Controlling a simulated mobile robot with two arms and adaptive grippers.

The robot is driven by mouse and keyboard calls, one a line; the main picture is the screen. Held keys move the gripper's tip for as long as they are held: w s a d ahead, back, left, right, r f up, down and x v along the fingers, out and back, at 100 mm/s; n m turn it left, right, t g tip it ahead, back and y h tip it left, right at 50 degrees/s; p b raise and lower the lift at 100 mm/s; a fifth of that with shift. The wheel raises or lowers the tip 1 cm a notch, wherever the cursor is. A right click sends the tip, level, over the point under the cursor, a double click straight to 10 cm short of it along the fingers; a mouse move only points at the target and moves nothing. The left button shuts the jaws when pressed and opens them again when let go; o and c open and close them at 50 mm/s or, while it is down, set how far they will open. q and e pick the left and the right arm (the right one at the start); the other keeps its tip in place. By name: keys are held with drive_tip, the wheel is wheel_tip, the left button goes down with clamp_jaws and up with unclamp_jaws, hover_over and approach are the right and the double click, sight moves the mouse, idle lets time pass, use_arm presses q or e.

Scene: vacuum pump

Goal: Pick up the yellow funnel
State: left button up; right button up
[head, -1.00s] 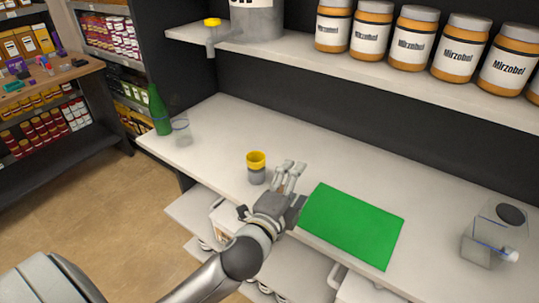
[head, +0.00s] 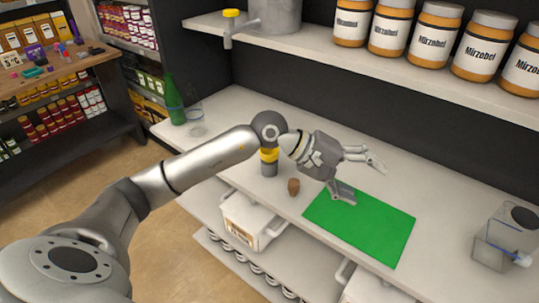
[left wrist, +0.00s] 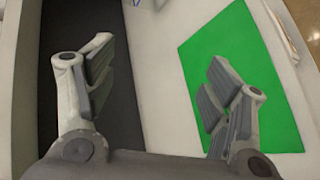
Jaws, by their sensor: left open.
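A yellow piece, apparently the funnel (head: 269,154), sits on top of a grey cylinder (head: 269,170) on the white counter. My left forearm and wrist pass in front and hide part of it. My left gripper (head: 361,177) is open and empty, to the right of the yellow piece and over the green mat (head: 365,232). In the left wrist view its fingers (left wrist: 158,82) are spread apart with nothing between them, and the mat shows at the right (left wrist: 275,105). The yellow piece is not in that view. My right gripper is not in view.
A small brown cork-like piece (head: 293,187) stands right of the grey cylinder. A green bottle (head: 174,101) and a clear glass (head: 196,128) are at the left end. A clear container (head: 500,248) is at the right. Jars (head: 434,36) line the shelf above.

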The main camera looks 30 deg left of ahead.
use_arm(q)
drive_tip(key=w+a+f+m+y, duration=0.25)
drive_tip(key=a+y, duration=0.25)
drive_tip(key=a, duration=0.5)
drive_tip(key=m+y+p, duration=0.2)
drive_tip(key=y, duration=0.5)
hover_over(268, 153)
drive_tip(key=shift+s+f+g, duration=0.2)
drive_tip(key=shift+f+g, duration=0.2)
drive_tip(key=shift+f, duration=0.55)
drive_tip(key=shift+w+f, duration=0.1)
drive_tip(key=shift+f, duration=0.25)
drive_tip(key=shift+w+a+f+p, duration=0.1)
drive_tip(key=shift+w+f+p, duration=0.05)
drive_tip(key=shift+f+p, duration=0.25)
drive_tip(key=p+x, duration=0.1)
drive_tip(key=x, duration=0.3)
drive_tip(key=shift+a+p, duration=0.1)
drive_tip(key=shift+p, duration=0.3)
drive_tip(key=shift+f, duration=0.2)
drive_tip(key=c, duration=1)
drive_tip(key=shift+c, duration=0.2)
